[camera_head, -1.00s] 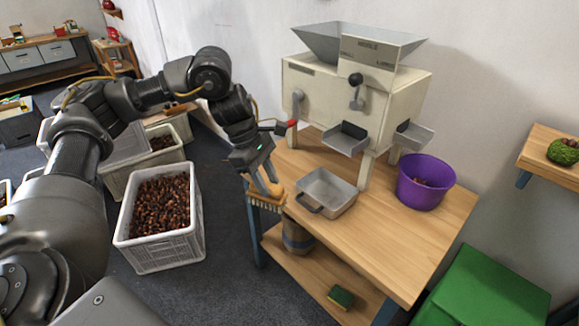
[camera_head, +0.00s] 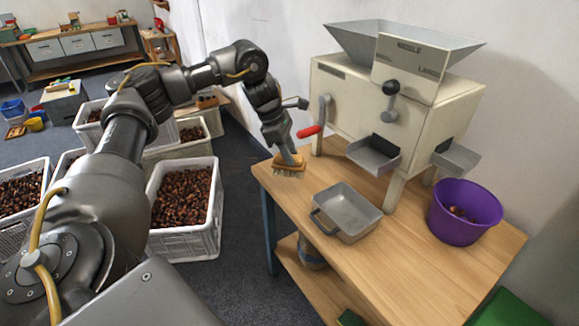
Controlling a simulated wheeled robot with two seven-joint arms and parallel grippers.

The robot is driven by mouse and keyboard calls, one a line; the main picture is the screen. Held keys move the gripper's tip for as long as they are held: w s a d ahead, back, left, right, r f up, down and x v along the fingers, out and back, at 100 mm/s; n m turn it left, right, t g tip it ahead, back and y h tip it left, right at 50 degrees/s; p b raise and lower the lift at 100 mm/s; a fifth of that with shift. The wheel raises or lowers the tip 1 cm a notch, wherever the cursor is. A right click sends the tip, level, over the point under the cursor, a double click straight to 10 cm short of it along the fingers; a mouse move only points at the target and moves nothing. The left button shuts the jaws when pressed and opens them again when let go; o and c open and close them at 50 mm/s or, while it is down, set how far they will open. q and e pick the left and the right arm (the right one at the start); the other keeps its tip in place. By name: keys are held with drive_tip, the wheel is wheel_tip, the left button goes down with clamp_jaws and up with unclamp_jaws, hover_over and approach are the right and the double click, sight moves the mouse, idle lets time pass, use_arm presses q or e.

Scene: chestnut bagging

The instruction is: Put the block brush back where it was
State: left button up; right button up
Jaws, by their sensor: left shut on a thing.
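The block brush (camera_head: 288,165) has an orange-brown wooden block with pale bristles pointing down. My left gripper (camera_head: 287,155) is shut on it from above, at the back left corner of the wooden table (camera_head: 420,257). I cannot tell whether the bristles touch the tabletop. My right gripper is not in view.
A grey metal tray (camera_head: 347,212) and a purple bucket (camera_head: 464,212) with some chestnuts stand on the table. The cream sorting machine (camera_head: 425,115) with a red-handled crank (camera_head: 309,132) stands behind them. White crates of chestnuts (camera_head: 184,243) stand on the floor at left.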

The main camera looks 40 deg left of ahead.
use_arm(q)
drive_tip(key=w+a+f, duration=0.1)
drive_tip(key=f, duration=0.2)
drive_tip(key=w+a+f, duration=0.1)
drive_tip(key=f, duration=0.2)
drive_tip(key=w+a+f, duration=0.1)
drive_tip(key=f, duration=0.2)
drive_tip(key=shift+w+a+p, duration=0.1)
drive_tip(key=shift+w+p, duration=0.2)
drive_tip(key=shift+f, duration=0.1)
drive_tip(key=o, duration=1)
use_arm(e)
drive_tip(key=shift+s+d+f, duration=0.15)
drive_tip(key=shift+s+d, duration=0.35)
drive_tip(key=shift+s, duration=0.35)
